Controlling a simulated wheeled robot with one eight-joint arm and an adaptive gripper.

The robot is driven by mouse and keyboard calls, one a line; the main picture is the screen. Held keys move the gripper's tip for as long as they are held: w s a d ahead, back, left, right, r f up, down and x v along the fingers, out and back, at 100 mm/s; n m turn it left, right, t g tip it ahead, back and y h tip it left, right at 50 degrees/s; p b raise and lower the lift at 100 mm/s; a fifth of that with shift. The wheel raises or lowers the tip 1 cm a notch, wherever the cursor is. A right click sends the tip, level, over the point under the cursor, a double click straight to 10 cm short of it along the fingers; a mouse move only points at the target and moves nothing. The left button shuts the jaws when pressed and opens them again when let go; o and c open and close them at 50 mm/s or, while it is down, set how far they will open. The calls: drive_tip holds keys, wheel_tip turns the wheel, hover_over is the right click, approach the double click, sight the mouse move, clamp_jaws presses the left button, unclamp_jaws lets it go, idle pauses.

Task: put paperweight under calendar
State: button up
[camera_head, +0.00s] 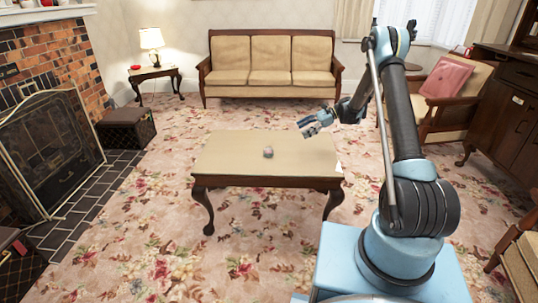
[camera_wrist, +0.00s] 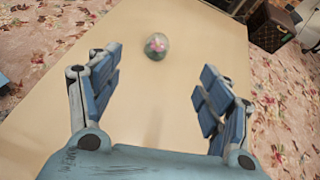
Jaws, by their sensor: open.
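The paperweight (camera_head: 268,152) is a small rounded glass-like piece with pink and green inside. It sits on the tan top of the low coffee table (camera_head: 225,152), near the middle. In the wrist view the paperweight (camera_wrist: 156,46) lies beyond my fingertips, roughly centred between the fingers. My gripper (camera_head: 308,126) is open and empty above the table's right part, to the right of the paperweight and apart from it. In the wrist view both fingers of my gripper (camera_wrist: 163,78) are spread wide. I cannot make out a calendar for certain in either view.
A beige sofa (camera_head: 271,60) stands behind the table. A side table (camera_head: 155,75) with a lamp (camera_head: 151,40) is at the back left. A fireplace screen (camera_head: 45,150) and a dark box (camera_head: 126,130) are on the left. An armchair (camera_head: 450,110) and cabinet (camera_head: 505,110) stand right.

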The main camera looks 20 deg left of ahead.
approach(271, 149)
drive_tip(key=shift+m+g+y, duration=0.3)
drive_tip(key=shift+g, duration=0.1)
drive_tip(key=a+f, duration=0.1)
drive_tip(key=a, duration=0.1)
drive_tip(key=a+f, duration=0.2)
drive_tip(key=shift+a+f, duration=0.25)
drive_tip(key=shift+f+x, duration=0.2)
drive_tip(key=shift+x, duration=2.4)
drive_tip(key=shift+d, duration=0.15)
drive_tip(key=shift+c, duration=0.2)
drive_tip(key=c, duration=1.4)
drive_tip(key=shift+r, duration=0.15)
drive_tip(key=shift+c, duration=0.2)
